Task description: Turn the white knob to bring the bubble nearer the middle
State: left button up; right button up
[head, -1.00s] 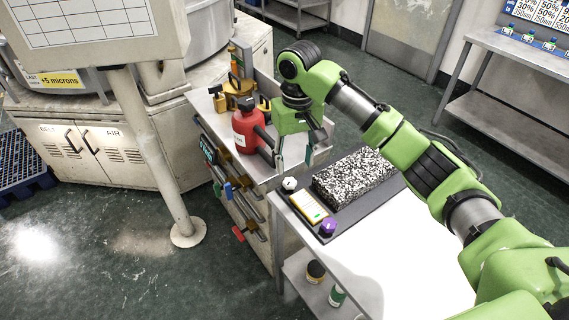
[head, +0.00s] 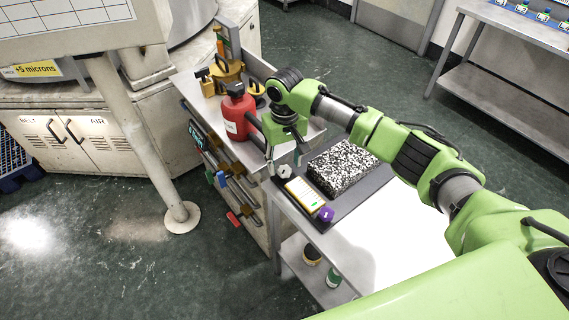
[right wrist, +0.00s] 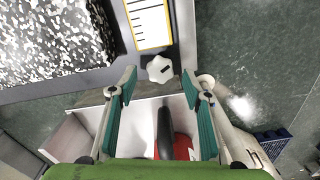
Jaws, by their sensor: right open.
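I cannot make out the bubble's exact place. A purple knob (head: 326,214) is at the plate's other end. My right gripper (head: 284,160) is open and empty, just above the white knob. In the right wrist view the white, lobed knob (right wrist: 159,69) shows just ahead of the gap between the open fingertips (right wrist: 159,80); contact cannot be told. My left gripper is out of view.
A black-and-white speckled block (head: 342,169) sits on the mat beside the plate. A red bottle (head: 238,113) stands on the cart just left of my right gripper. Bare bright tabletop (head: 385,235) lies to the right. A grey post (head: 150,130) stands at left.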

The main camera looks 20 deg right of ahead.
jog(key=shift+f, duration=0.9)
jog(key=shift+c, duration=0.5)
jog(key=c, duration=1)
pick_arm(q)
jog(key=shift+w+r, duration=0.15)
